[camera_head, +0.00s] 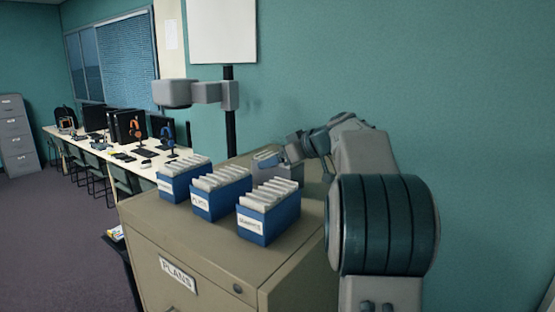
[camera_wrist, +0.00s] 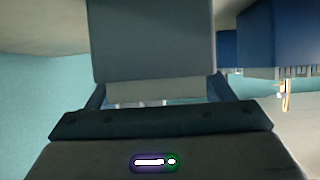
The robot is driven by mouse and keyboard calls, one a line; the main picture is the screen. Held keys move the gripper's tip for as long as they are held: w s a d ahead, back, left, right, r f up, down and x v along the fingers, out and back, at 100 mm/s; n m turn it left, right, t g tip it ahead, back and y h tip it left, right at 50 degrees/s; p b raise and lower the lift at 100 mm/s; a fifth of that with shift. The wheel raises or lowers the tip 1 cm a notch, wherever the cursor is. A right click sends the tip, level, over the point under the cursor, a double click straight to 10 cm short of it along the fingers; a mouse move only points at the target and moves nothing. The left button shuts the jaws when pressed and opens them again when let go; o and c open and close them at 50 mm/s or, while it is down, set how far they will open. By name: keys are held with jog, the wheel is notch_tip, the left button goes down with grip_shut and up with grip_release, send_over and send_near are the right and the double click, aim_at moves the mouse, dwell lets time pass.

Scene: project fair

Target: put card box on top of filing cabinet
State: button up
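A grey card box (camera_head: 275,176) is at the back of the tan filing cabinet's top (camera_head: 165,222), behind the blue boxes. My gripper (camera_head: 277,160) reaches it from the right and above. In the wrist view the grey box (camera_wrist: 150,40) fills the space between the two blue fingers, which close on its sides. My gripper also shows there (camera_wrist: 158,92). I cannot tell whether the box's underside touches the cabinet top. The cabinet has a "PLANS" label on its front.
Three blue card boxes full of white cards stand on the cabinet: left (camera_head: 171,187), middle (camera_head: 210,205) and right (camera_head: 258,227). A black post (camera_head: 230,130) rises behind. A long desk with monitors (camera_head: 130,170) runs along the left wall. Bare cabinet top shows at the front.

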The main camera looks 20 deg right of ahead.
jog(key=shift+o, duration=0.3)
jog(key=shift+r, duration=0.1)
jog(key=b+v, duration=0.3)
jog(key=v, duration=0.9)
